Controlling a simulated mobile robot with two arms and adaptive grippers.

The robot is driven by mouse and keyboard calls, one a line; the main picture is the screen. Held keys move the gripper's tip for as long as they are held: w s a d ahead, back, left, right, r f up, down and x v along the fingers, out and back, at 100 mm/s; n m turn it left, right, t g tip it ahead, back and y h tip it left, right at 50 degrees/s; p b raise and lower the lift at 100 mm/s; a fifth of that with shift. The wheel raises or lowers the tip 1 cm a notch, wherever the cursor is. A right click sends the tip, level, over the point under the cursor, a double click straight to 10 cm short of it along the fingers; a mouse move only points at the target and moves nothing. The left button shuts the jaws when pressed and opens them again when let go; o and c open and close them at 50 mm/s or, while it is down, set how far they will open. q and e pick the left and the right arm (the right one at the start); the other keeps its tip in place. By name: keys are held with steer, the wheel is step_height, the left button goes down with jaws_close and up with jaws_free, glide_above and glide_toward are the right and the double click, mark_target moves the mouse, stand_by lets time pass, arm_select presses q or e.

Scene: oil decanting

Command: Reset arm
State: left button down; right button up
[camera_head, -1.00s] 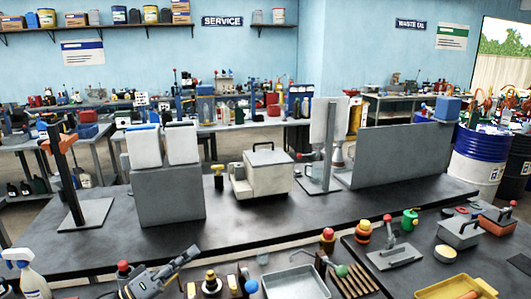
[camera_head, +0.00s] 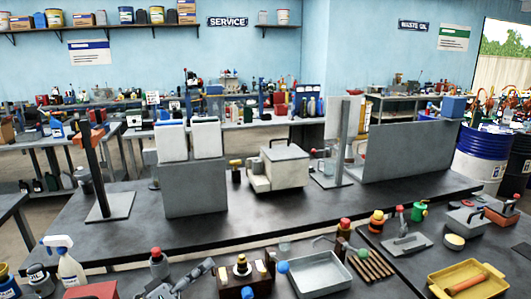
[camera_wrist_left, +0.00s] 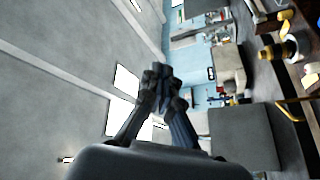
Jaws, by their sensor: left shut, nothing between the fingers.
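My left gripper (camera_head: 208,265) shows at the bottom of the head view, left of centre. The rest of the left arm is mostly cut off by the head view's lower edge. My right gripper is not in view.
A grey bottle with a red cap (camera_head: 159,265) stands left of the gripper. A metal tray (camera_head: 322,275) and yellow tray (camera_head: 470,285) lie to the right. The dark bench behind carries two white containers on a grey block (camera_head: 195,190) and has bare room in front.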

arm_select(q)
steer(key=s+d+f+g+y, duration=0.1)
steer(key=s+d+f+y, duration=0.6)
steer(key=s+f, duration=0.3)
steer(key=s+a+f+m+g+y, duration=0.1)
steer(key=s+a+f+g+y, duration=0.25)
steer(key=s, duration=0.45)
steer(key=s+a+f+m+g+y, duration=0.1)
steer(key=s+a+f+g+y, duration=0.15)
steer(key=s+a, duration=0.45)
steer(key=s+a+f+m+g+y, duration=0.1)
steer(key=s+a+f+g+y, duration=0.2)
steer(key=s, duration=0.7)
step_height(320, 180, down, 37)
steer(key=g+b, duration=0.2)
steer(key=b, duration=0.8)
steer(key=s+a+f+b, duration=0.1)
steer(key=s+f+b, duration=0.3)
steer(key=s+f, duration=0.4)
steer(key=s+a+f+b, duration=0.1)
steer(key=s+f+b, duration=0.4)
steer(key=f, duration=1.2)
steer(key=s, duration=0.4)
steer(key=shift+s+a+g+h, duration=0.2)
steer(key=shift+s+g+h, duration=0.1)
steer(key=shift+g, duration=0.1)
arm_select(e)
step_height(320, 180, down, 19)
